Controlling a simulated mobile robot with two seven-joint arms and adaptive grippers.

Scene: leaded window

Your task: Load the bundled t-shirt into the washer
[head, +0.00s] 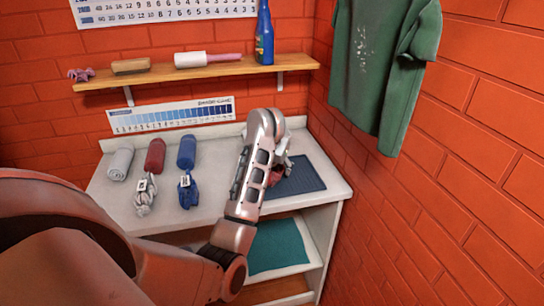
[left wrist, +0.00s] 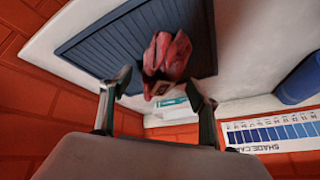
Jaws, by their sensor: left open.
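A red bundled cloth (left wrist: 170,55) with a small tag lies on the dark blue ribbed mat (left wrist: 95,50). In the head view the red bundle (head: 277,175) is mostly hidden behind my left arm. My left gripper (left wrist: 160,92) is open, and the bundle shows between and beyond its fingertips in the left wrist view. Whether the fingers touch it I cannot tell. In the head view the left gripper (head: 283,158) points down over the mat. A grey bundle (head: 146,196) and a blue bundle (head: 187,192), both tagged, lie left on the counter. No washer is visible. My right gripper is not in view.
Grey, red (head: 155,156) and blue rolls lie at the back of the white counter (head: 115,210). A wooden shelf (head: 215,72) holds a brush, a roller and a blue bottle (head: 264,35). A green shirt (head: 380,70) hangs on the right brick wall.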

